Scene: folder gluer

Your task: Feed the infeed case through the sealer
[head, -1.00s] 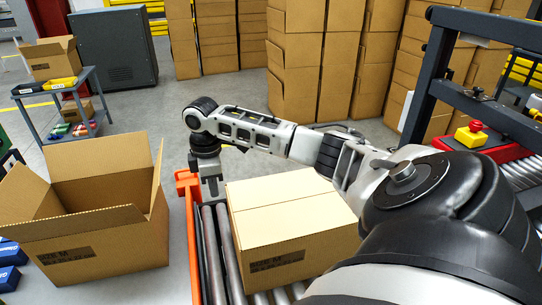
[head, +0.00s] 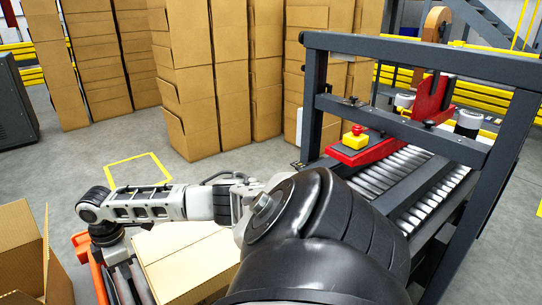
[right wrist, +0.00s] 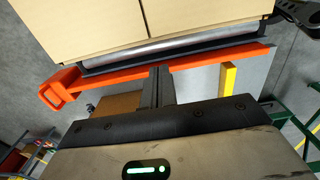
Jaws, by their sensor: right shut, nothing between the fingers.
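The infeed case (head: 190,262), a closed tan carton, sits on the infeed rollers at the bottom of the head view, partly hidden by my right arm. Its side also shows at the top of the right wrist view (right wrist: 205,22). My right gripper (head: 118,262) points down at the case's left side. In the right wrist view its fingers (right wrist: 159,84) are shut and empty, at the orange rail (right wrist: 205,60), with the case beyond. The sealer (head: 395,130) has a dark frame, red parts and rollers, at right. My left gripper is not in view.
An open carton (head: 25,250) stands at the lower left. A yellow box with a red button (head: 355,138) sits on the sealer's near side. Stacked cartons (head: 190,80) stand behind. Clear floor with a yellow marked square (head: 128,172) lies between.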

